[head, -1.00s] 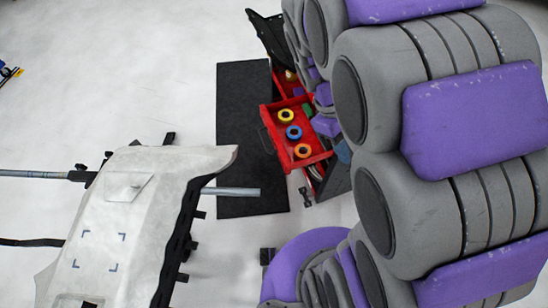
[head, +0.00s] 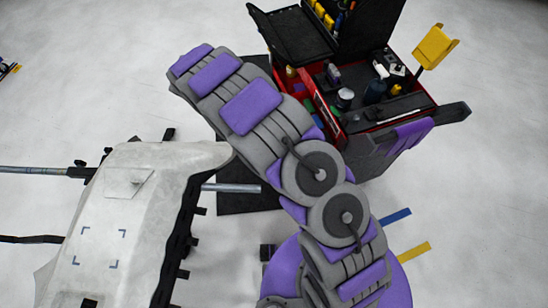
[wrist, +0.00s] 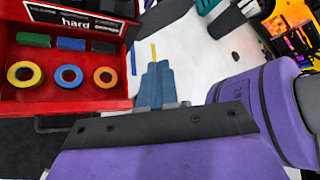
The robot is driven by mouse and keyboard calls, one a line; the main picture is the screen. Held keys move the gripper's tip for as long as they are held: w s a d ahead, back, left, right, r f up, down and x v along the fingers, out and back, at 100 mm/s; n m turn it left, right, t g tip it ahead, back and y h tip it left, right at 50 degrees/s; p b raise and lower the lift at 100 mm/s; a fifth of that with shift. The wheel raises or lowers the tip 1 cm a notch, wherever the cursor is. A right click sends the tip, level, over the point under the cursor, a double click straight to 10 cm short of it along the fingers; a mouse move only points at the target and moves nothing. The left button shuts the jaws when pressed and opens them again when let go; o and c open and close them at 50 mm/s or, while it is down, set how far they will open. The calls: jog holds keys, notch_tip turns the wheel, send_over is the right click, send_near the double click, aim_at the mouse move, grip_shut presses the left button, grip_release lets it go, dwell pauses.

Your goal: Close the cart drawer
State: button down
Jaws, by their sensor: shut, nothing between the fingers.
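The red cart drawer (wrist: 120,104) is open at the left of the wrist view, with yellow, blue and orange tape rolls inside. Its black handle (wrist: 55,123) shows below its front edge. My gripper (wrist: 154,72) is shut and empty, just right of the drawer's front corner in the picture; I cannot tell if it touches. In the head view, my arm hides most of the drawer and the gripper. The cart (head: 432,100) stands at the upper right with its black lid raised.
Bottles and cans stand on the cart's black top (head: 400,107). A black mat (head: 240,202) lies under and left of my arm. A white panel (head: 130,215) on a stand fills the lower left. Blue (head: 392,217) and yellow (head: 408,251) bars lie near my base. Floor at right is clear.

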jog(key=s+a+f+n+t+h, duration=0.1)
jog(key=s+a+f+n+t, duration=0.15)
jog(key=a+f+n, duration=0.75)
jog(key=s+a+f+n+t, duration=0.2)
jog(key=a+f+n+t, duration=0.3)
jog(key=f, duration=0.8)
jog(key=w+d+f+b, duration=0.1)
jog(key=w+d, duration=0.1)
jog(key=d, duration=0.4)
jog(key=w+d+f+g+b, duration=0.1)
jog(key=w+d+f, duration=0.1)
jog(key=d, duration=0.4)
jog(key=shift+d+m+b, duration=0.15)
jog(key=shift+m+b, duration=0.15)
jog(key=shift+b, duration=0.05)
jog(key=shift+w+f, duration=0.1)
jog(key=w+d+b, duration=0.1)
jog(key=w+d, duration=0.1)
jog(key=d, duration=0.5)
jog(key=w+d+b, duration=0.1)
jog(key=w+d, duration=0.1)
jog(key=d, duration=0.4)
jog(key=w+d+b, duration=0.1)
jog(key=w+d, duration=0.1)
jog(key=d, duration=0.5)
jog(key=shift+w+d, duration=0.35)
jog(key=shift+w, duration=0.05)
jog(key=shift+d, duration=0.1)
